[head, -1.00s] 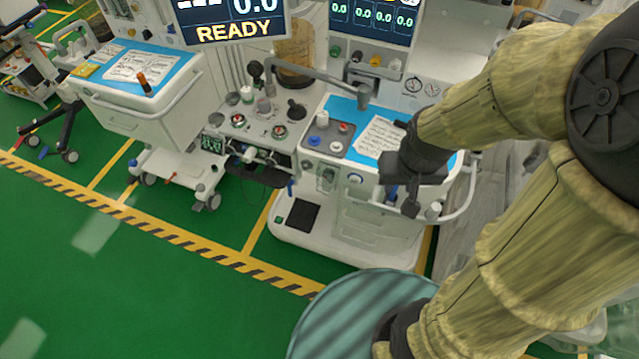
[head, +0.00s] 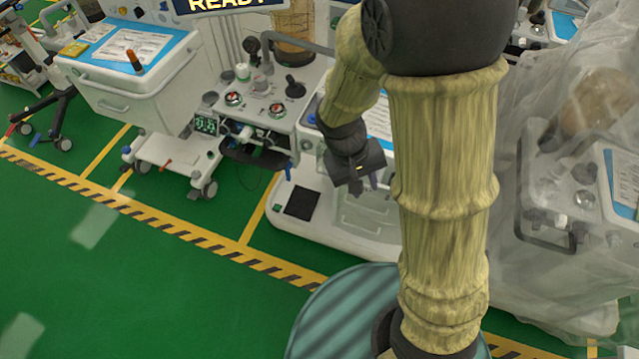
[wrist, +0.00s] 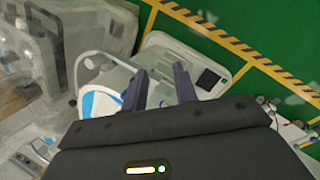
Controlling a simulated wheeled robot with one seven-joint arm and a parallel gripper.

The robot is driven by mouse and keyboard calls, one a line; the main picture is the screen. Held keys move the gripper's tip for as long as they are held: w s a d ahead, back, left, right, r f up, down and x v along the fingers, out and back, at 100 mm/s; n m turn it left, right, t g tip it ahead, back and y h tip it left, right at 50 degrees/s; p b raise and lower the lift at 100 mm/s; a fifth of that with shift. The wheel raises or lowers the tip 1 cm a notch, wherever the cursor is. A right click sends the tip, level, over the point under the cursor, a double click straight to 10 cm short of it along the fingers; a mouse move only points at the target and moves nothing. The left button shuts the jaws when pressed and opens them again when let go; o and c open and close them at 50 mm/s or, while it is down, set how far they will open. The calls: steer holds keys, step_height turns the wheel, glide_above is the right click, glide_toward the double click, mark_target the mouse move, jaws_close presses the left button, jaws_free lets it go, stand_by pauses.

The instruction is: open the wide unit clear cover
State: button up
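My gripper (head: 367,187) hangs in front of the white middle anaesthesia unit (head: 335,222), partly hiding it in the head view. In the wrist view my gripper (wrist: 160,70) has its two dark fingers apart with nothing between them. That unit (wrist: 112,75), with its curved rail and blue top, lies behind the fingers. A see-through plastic sheet (head: 535,270) drapes over the equipment at the right of the head view. I cannot tell whether this sheet or some smaller part is the clear cover of the task. My arm hides much of the middle unit's top and right side.
A white cart (head: 130,90) with a blue top and papers stands at the left. A control panel (head: 265,100) with knobs adjoins the middle unit. Green floor (head: 130,290) with yellow-black striped tape (head: 200,240) is clear in front.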

steer(key=w+a+f+n+t+h+b, duration=0.35)
steer(key=a+f+h+b, duration=0.3)
steer(key=a+f, duration=0.4)
steer(key=a+f+n+t+b, duration=0.3)
steer(key=a+f+t+b, duration=0.3)
steer(key=a, duration=0.4)
steer(key=shift+w+a+f+t, duration=0.3)
steer(key=shift+f+t, duration=0.35)
steer(key=shift+t, duration=0.6)
steer(key=shift+s+n+h, duration=0.1)
steer(key=shift+n+h, duration=0.15)
steer(key=x, duration=1.7)
steer(key=shift+d, duration=0.2)
steer(key=shift+c, duration=0.2)
jaws_close()
